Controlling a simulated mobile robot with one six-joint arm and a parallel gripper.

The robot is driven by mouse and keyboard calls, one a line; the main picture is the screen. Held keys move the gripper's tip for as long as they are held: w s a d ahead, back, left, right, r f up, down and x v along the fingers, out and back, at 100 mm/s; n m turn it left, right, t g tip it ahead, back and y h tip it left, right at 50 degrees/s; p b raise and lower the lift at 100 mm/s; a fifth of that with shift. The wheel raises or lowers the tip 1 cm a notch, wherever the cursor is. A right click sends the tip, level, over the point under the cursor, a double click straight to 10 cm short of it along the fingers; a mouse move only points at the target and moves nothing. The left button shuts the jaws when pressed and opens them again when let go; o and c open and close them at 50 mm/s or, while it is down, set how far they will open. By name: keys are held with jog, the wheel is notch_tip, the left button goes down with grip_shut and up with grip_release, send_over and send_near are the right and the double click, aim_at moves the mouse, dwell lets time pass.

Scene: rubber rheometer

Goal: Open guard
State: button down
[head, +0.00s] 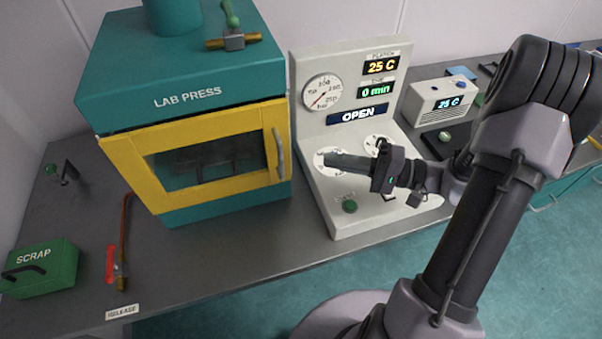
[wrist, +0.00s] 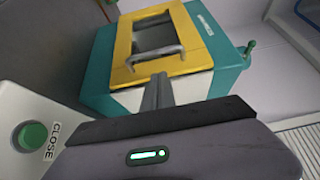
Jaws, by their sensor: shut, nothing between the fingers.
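The guard is a yellow-framed door (head: 152,168) with a clear window on the front of the teal lab press (head: 185,75). It looks closed in the head view. A grey bar handle (head: 279,155) runs upright along its right side. In the wrist view the guard (wrist: 122,45) and its handle (wrist: 155,57) lie beyond my fingertips. My gripper (head: 328,160) is shut and empty, to the right of the handle and in front of the control panel, with its fingers pointing left toward the press. The fingers (wrist: 157,82) also show in the wrist view, apart from the handle.
The control panel (head: 310,120) has a gauge, dials, a display reading OPEN and a green button (head: 349,206). A green SCRAP box (head: 45,268) and a red-handled lever (head: 110,264) are at the bench's left.

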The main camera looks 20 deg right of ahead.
jog(key=x, duration=1)
jog(key=shift+r+b, duration=0.2)
jog(key=shift+b, duration=0.2)
jog(key=shift+s, duration=0.15)
